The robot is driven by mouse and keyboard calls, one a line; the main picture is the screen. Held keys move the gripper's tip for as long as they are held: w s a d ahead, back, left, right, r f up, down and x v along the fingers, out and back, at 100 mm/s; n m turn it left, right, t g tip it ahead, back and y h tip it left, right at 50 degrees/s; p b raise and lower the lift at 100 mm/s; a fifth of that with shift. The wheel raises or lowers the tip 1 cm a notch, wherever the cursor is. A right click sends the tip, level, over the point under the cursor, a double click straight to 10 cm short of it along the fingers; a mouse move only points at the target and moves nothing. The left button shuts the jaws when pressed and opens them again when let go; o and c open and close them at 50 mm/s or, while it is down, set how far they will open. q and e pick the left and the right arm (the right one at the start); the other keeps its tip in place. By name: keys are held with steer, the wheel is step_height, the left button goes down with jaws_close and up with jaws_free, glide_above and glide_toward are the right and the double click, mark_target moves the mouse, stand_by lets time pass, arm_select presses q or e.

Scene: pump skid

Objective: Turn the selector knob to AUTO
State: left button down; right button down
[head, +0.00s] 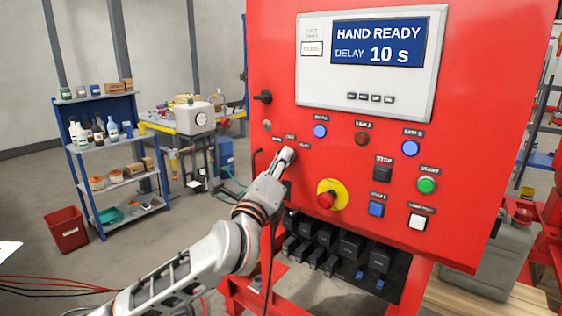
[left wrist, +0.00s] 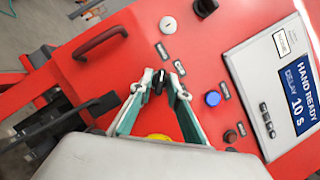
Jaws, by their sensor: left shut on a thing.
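My left gripper (head: 287,155) is at the red panel (head: 340,165), with its fingertips at the selector knob. In the left wrist view its two fingers (left wrist: 159,82) are closed on the small black selector knob (left wrist: 159,80), one on each side. The gripper hides most of the knob in the head view. Small label plates (left wrist: 162,52) surround the knob, too small to read, so I cannot tell which one it points at. The display (head: 379,42) reads HAND READY, DELAY 10 s. My right gripper is not in view.
Right of the gripper are a red emergency stop on a yellow ring (head: 327,197), a blue lamp (head: 320,131), a black stop button (head: 382,173) and a green button (head: 427,185). Blue shelves (head: 108,160) stand behind.

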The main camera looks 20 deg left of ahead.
arm_select(q)
steer(key=shift+f+m, duration=0.1)
steer(key=shift+m, duration=0.3)
steer(key=shift+w+a+m+g+h+p, duration=0.1)
steer(key=shift+m+g+h+p, duration=0.75)
steer(key=shift+m+h, duration=2.35)
steer(key=shift+s+a+m+g+h+p, duration=0.15)
steer(key=shift+m+g+h+p, duration=0.7)
steer(key=shift+m, duration=4.9)
steer(key=shift+w+a+m+g+h+p, duration=0.3)
steer(key=shift+m+h+p, duration=1.2)
steer(key=shift+m, duration=2.95)
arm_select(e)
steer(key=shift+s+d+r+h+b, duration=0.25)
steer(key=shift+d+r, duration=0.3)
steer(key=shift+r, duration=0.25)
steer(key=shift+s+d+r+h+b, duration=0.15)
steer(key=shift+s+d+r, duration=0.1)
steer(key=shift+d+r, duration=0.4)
arm_select(q)
steer(key=shift+s+d+h, duration=0.15)
steer(key=shift+d+h, duration=0.05)
steer(key=shift+h, duration=0.25)
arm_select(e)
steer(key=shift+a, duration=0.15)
arm_select(q)
steer(key=c, duration=2.2)
jaws_free()
steer(key=shift+o, duration=0.2)
